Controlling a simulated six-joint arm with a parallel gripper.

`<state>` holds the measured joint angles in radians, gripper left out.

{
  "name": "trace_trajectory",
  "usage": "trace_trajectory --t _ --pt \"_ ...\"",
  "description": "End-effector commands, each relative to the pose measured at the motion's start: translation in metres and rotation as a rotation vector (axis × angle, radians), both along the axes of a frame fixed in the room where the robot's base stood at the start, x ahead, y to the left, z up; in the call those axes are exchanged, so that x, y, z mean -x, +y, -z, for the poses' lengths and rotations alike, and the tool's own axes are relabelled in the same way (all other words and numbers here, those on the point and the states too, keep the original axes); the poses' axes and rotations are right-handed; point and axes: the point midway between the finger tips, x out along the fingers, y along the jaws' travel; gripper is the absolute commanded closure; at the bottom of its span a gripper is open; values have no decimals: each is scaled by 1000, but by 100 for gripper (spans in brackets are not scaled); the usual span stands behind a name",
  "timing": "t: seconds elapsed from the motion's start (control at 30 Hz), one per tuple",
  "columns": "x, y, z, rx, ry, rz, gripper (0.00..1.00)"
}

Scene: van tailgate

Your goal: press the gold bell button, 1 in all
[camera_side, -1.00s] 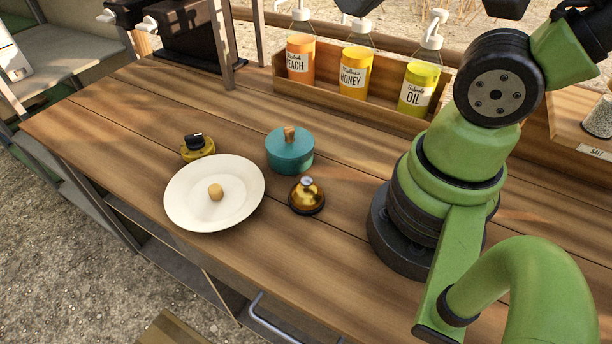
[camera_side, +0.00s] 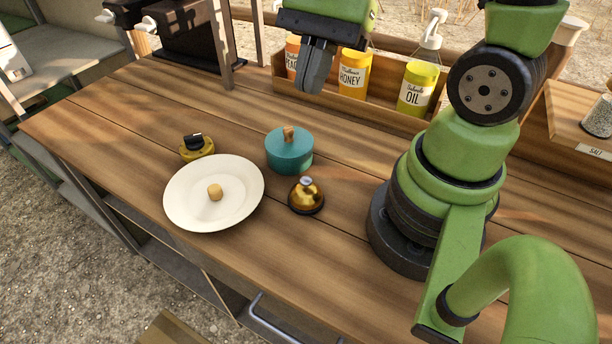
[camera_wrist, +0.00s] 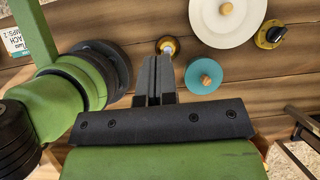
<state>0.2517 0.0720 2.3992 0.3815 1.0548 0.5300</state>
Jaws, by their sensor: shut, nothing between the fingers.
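The gold bell (camera_side: 306,196) stands upright on the wooden counter, with a small silver button (camera_side: 307,181) on top and a dark base. It lies right of the white plate and in front of the teal pot. In the wrist view the bell (camera_wrist: 168,44) shows just beyond my fingertips, partly hidden by them. My gripper (camera_side: 308,88) is shut and empty, pointing down, high above the back of the counter in front of the bottles. It is well above and apart from the bell. In the wrist view the closed fingers (camera_wrist: 155,60) point toward the bell.
A teal lidded pot (camera_side: 289,153) stands just behind the bell. A white plate (camera_side: 236,205) with a small tan piece lies to its left, beside a yellow-and-black knob (camera_side: 197,147). A bottle rack (camera_side: 390,117) lines the back. The counter in front of the bell is clear.

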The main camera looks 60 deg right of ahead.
Motion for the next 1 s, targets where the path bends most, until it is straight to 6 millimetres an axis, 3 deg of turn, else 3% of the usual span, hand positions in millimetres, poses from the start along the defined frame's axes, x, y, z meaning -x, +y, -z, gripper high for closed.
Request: trace_trajectory --t 0.2,0.4,1.0 --pt "-9 -1 34 -161 327 331 100" --pt "-12 -1 50 -236 494 500 100" --pt "-13 0 60 -253 533 538 100"
